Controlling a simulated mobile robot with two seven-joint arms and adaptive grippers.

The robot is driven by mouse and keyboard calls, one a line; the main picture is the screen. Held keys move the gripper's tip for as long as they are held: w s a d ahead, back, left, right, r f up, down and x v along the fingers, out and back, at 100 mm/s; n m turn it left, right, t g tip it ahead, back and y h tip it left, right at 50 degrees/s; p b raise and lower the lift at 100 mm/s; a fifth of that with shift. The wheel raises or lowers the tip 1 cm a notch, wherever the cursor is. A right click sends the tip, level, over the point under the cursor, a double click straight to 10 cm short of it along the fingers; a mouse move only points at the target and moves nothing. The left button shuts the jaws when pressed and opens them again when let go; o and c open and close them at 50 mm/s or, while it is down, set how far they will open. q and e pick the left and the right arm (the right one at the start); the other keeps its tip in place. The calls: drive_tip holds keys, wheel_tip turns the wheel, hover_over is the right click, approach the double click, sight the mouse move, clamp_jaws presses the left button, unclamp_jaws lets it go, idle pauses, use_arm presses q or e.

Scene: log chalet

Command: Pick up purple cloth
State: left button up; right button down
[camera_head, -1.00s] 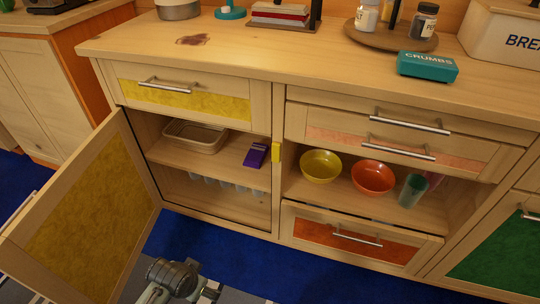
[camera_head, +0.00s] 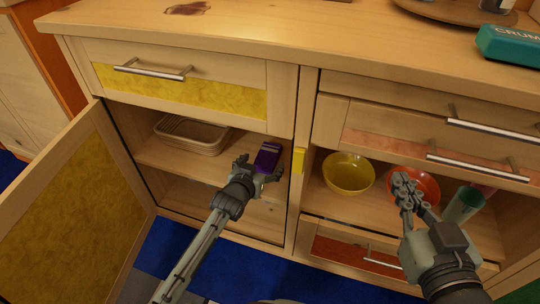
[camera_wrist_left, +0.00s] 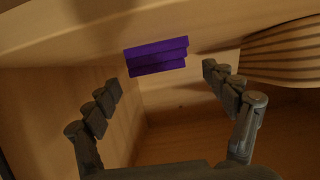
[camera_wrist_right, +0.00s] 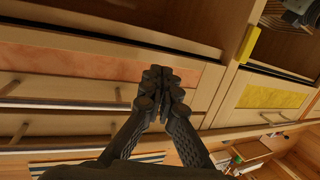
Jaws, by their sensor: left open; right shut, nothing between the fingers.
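The purple cloth (camera_head: 267,157) lies folded on the upper shelf inside the open left cabinet. It also shows in the left wrist view (camera_wrist_left: 157,57), ahead of and between my left fingers but apart from the fingertips there. My left gripper (camera_head: 259,170) is open at the front of that shelf, just before the cloth. It also shows in the left wrist view (camera_wrist_left: 164,78). My right gripper (camera_head: 404,182) is shut and empty, in front of the orange bowl to the right. It also shows in the right wrist view (camera_wrist_right: 158,78).
A woven basket (camera_head: 190,135) sits left of the cloth on the same shelf. The open yellow-panelled door (camera_head: 65,215) stands at left. A yellow bowl (camera_head: 348,174), an orange bowl (camera_head: 425,182) and a green cup (camera_head: 464,205) stand in the middle compartment.

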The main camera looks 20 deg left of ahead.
sight(267, 155)
use_arm(q)
drive_tip(key=shift+w+f, duration=0.15)
drive_tip(key=shift+w, duration=0.25)
drive_tip(key=x, duration=0.2)
drive_tip(key=b+x, duration=0.1)
drive_tip(key=x, duration=0.1)
drive_tip(key=shift+w+a+b, duration=0.1)
drive_tip(key=shift+w+b, duration=0.2)
drive_tip(key=shift+w, duration=0.3)
drive_tip(key=c, duration=0.9)
use_arm(e)
drive_tip(key=s+a+r+t+y, duration=0.1)
drive_tip(key=a+r+t+y, duration=0.1)
drive_tip(key=r, duration=0.6)
drive_tip(key=shift+s+a+t, duration=0.2)
drive_tip(key=shift+a+t, duration=0.4)
drive_tip(key=shift+t, duration=0.4)
